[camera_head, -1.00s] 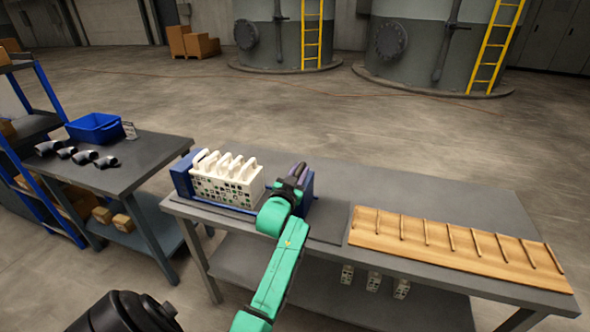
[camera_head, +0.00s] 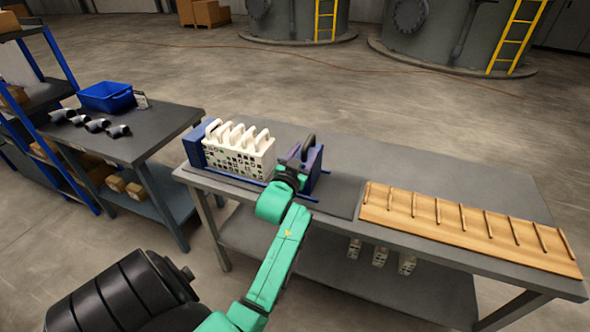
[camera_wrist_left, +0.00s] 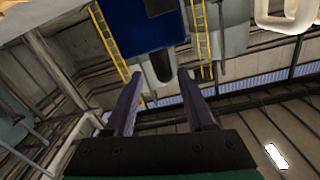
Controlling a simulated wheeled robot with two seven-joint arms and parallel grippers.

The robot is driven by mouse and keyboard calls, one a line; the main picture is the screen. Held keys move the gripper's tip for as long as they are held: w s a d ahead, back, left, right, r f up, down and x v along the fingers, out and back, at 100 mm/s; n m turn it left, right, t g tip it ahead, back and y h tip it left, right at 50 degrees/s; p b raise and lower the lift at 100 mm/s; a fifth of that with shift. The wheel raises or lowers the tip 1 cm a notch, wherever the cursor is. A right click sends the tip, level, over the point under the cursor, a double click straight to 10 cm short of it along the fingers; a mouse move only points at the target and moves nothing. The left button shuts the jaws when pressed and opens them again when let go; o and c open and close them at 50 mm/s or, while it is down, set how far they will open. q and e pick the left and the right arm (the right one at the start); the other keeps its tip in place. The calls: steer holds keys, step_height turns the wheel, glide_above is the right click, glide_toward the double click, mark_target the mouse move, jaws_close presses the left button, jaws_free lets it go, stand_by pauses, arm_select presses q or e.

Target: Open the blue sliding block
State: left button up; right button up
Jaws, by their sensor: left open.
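The blue sliding block (camera_head: 316,170) stands at the right end of the filter press on the grey table, partly hidden by my left gripper. A dark arched handle (camera_head: 308,142) shows above it. My left gripper (camera_head: 297,154) is at the block's near left side, beside the white plates. In the left wrist view the gripper (camera_wrist_left: 160,76) is open and empty. A blue block face (camera_wrist_left: 150,28) is ahead, with a dark grey handle (camera_wrist_left: 162,66) lined up between the fingertips; contact cannot be told. My right gripper is out of view.
White filter plates (camera_head: 240,158) with loop handles stand left of the gripper, against a blue end block (camera_head: 194,146). Blue rails (camera_head: 235,180) run along the press. A slotted wooden rack (camera_head: 470,225) lies to the right. A side table (camera_head: 150,128) holds a blue bin (camera_head: 106,97).

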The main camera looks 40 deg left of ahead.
arm_select(q)
steer(key=b+v, duration=0.1)
steer(key=v, duration=0.8)
steer(key=shift+s, duration=0.35)
steer(key=shift+d, duration=0.15)
